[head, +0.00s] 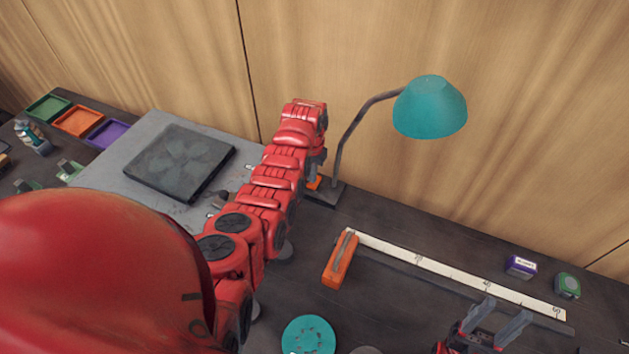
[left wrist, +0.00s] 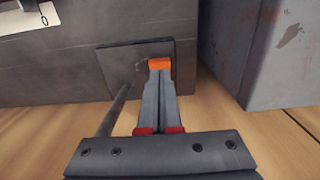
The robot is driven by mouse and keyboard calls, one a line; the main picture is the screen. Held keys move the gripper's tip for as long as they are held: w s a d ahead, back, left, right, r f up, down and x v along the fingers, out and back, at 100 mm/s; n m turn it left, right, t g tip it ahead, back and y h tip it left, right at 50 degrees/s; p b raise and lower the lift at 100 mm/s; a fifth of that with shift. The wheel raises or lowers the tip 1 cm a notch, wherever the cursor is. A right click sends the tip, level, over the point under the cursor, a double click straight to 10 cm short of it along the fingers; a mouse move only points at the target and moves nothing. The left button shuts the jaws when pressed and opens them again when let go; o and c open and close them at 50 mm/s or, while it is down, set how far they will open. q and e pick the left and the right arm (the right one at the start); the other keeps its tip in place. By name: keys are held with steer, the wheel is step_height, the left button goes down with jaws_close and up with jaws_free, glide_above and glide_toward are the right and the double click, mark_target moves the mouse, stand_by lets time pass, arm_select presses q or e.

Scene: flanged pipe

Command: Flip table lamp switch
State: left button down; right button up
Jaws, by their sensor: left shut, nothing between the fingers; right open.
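The table lamp has a teal shade (head: 430,108), a thin dark bent pole (head: 349,138) and a dark square base, which shows in the left wrist view (left wrist: 112,66). An orange switch (left wrist: 160,64) sits on the base; in the head view its edge (head: 314,184) shows beside my red arm. My left gripper (left wrist: 160,73) is shut and empty, with its fingertips right at the switch; whether they touch it I cannot tell. In the head view my arm hides most of the left fingers. My right gripper (head: 500,315) is open and empty at the lower right.
A white ruler strip (head: 455,270), an orange-handled tool (head: 340,260), a purple box (head: 521,266) and a green-grey device (head: 567,285) lie right of the lamp. A teal disc (head: 308,335) lies in front. A grey block with a dark plate (head: 180,160) stands left. A wooden wall is behind.

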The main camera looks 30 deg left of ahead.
arm_select(q)
steer(key=shift+f+b, duration=0.7)
steer(key=shift+f, duration=0.25)
stand_by(0.6)
steer(key=shift+r, duration=0.1)
steer(key=shift+r+p, duration=0.65)
steer(key=shift+r, duration=0.7)
steer(key=shift+r+p, duration=0.4)
steer(key=shift+r, duration=1.7)
